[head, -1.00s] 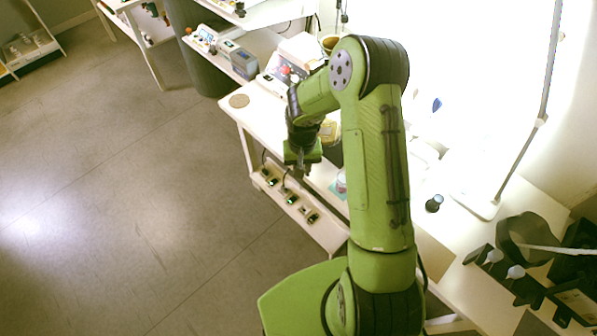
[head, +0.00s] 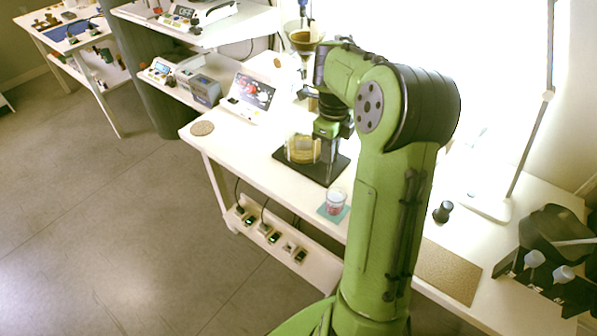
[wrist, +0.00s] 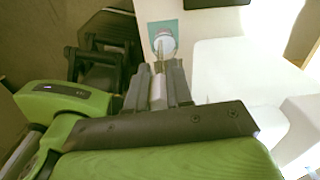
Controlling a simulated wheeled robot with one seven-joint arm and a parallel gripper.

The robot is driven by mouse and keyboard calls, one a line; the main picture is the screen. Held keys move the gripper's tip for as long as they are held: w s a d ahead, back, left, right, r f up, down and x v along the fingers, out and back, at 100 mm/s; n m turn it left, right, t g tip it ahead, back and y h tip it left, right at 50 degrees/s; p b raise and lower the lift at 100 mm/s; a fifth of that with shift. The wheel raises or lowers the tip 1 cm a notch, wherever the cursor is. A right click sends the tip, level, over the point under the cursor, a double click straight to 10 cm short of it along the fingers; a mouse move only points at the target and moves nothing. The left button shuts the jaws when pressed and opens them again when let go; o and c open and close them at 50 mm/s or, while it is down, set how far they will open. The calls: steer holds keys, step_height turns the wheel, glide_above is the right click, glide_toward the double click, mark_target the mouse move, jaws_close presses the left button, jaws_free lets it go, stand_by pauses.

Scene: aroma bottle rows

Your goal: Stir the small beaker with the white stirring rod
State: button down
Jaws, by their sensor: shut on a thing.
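The small beaker (head: 337,196) holds some pinkish contents and stands on a teal mat (head: 326,213) near the table's front edge. It also shows in the wrist view (wrist: 163,42), just beyond my fingertips. My gripper (head: 328,156) points down over the black plate, behind and slightly left of the small beaker. In the wrist view my gripper (wrist: 160,68) is shut on a pale, narrow piece, the white stirring rod (wrist: 158,92). The rod's lower end overlaps the beaker in that view; I cannot tell whether it is inside. The head view does not show the rod clearly.
A larger beaker with yellowish contents (head: 301,150) stands on the black plate (head: 338,167), close to my gripper. A funnel stand (head: 304,40) is behind. A dark bottle cap (head: 443,211) and brown mat (head: 447,272) lie to the right.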

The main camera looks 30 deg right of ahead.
steer(key=m, duration=0.1)
steer(key=s+d+m+b, duration=0.1)
steer(key=m, duration=0.1)
steer(key=s+m, duration=0.1)
steer(key=m, duration=0.1)
steer(key=shift+s+d+r+b, duration=0.2)
steer(key=shift+d+r+b, duration=0.15)
steer(key=shift+f+b, duration=0.1)
steer(key=shift+b, duration=0.2)
step_height(320, 180, down, 11)
steer(key=b, duration=0.5)
steer(key=shift+b, duration=0.35)
